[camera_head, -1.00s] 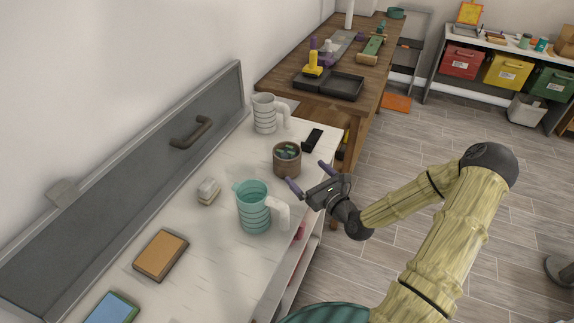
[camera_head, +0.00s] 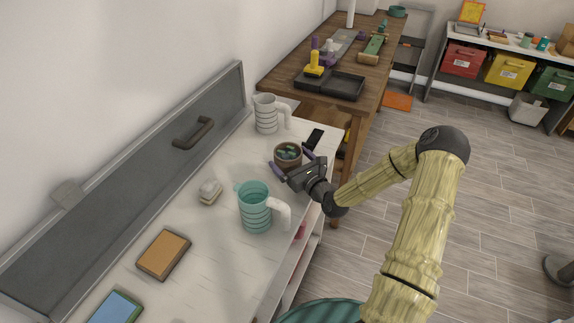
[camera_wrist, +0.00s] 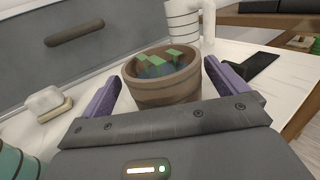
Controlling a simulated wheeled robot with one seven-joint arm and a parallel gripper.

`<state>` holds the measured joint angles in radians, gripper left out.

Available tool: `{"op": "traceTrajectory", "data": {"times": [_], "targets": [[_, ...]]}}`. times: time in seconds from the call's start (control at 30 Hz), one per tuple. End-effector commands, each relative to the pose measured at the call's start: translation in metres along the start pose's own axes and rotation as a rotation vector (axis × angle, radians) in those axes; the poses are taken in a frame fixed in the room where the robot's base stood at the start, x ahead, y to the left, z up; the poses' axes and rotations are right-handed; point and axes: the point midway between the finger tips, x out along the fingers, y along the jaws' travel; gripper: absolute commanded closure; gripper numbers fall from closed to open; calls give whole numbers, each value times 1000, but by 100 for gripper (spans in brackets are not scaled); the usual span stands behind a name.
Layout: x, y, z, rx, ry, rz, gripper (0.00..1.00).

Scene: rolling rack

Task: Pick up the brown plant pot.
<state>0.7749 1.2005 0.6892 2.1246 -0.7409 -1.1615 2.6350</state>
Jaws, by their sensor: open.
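The brown plant pot (camera_head: 288,156) stands upright on the white rack top, with green pieces inside it. In the wrist view the pot (camera_wrist: 163,88) sits between the two purple fingers, its lower part hidden by my gripper's body. My gripper (camera_head: 292,165) is open, with one finger on each side of the pot. A gap shows between the left finger and the pot; whether the right finger touches it I cannot tell.
A teal mug (camera_head: 254,205) stands close in front of the pot, and a white mug (camera_head: 266,114) behind it. A black phone (camera_head: 315,138) lies to the right. A small block stack (camera_head: 209,191) and a brown book (camera_head: 163,253) lie to the left.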

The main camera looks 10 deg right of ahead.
Motion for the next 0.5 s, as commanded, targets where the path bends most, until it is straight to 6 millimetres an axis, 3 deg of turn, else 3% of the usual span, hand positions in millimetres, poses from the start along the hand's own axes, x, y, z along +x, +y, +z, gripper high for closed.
{"op": "traceTrajectory", "data": {"times": [0.13, 0.5], "targets": [[18, -4, 1, -2, 0, -6, 2], [22, -2, 0, 0, 0, -3, 2]]}}
